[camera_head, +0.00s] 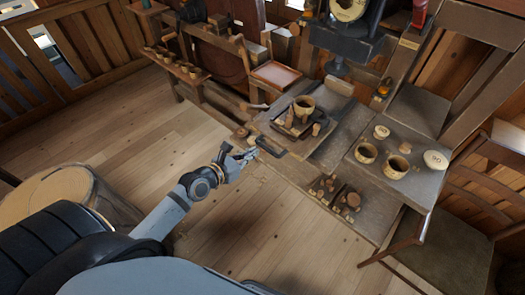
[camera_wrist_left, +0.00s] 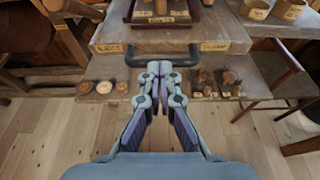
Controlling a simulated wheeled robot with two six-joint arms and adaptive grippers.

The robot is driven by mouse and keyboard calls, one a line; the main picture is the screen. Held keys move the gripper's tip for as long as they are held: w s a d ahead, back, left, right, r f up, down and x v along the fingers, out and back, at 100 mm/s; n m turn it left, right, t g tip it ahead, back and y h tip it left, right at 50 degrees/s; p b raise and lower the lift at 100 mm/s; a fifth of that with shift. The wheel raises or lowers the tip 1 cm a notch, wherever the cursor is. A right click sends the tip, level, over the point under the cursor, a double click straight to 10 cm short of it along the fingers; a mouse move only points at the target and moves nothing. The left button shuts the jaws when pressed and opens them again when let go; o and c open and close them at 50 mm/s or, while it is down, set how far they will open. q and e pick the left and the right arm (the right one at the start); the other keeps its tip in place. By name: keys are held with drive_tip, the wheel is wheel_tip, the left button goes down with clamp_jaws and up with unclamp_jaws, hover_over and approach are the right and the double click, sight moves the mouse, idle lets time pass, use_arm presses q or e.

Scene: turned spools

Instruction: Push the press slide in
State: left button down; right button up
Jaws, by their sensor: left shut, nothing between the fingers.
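The press slide's dark bar handle (camera_head: 271,147) sticks out from the front edge of the wooden press bench. In the left wrist view the handle (camera_wrist_left: 188,60) runs crosswise just beyond the fingertips. My left gripper (camera_head: 249,154) is shut and empty, with its tips close to the handle's middle. It also shows in the left wrist view (camera_wrist_left: 160,72); I cannot tell whether the tips touch the bar. Behind the handle, a dark slide plate (camera_head: 284,127) carries a turned wooden cup (camera_head: 304,103) and small wooden pieces. My right gripper is not in view.
Turned cups and discs stand on the side table (camera_head: 405,183) at the right. Small wooden pieces lie on a low shelf (camera_head: 366,212) under the bench. A chair (camera_head: 440,248) stands at the lower right.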

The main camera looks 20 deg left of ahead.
sight(274, 141)
use_arm(q)
drive_tip(key=b+x, duration=0.1)
drive_tip(key=x, duration=0.7)
drive_tip(key=shift+w+d+f, duration=0.2)
drive_tip(key=shift+w, duration=0.05)
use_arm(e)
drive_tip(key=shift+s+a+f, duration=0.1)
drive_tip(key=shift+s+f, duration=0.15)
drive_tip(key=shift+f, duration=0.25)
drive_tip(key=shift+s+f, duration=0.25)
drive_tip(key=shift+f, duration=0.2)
use_arm(q)
drive_tip(key=shift+w+r, duration=0.1)
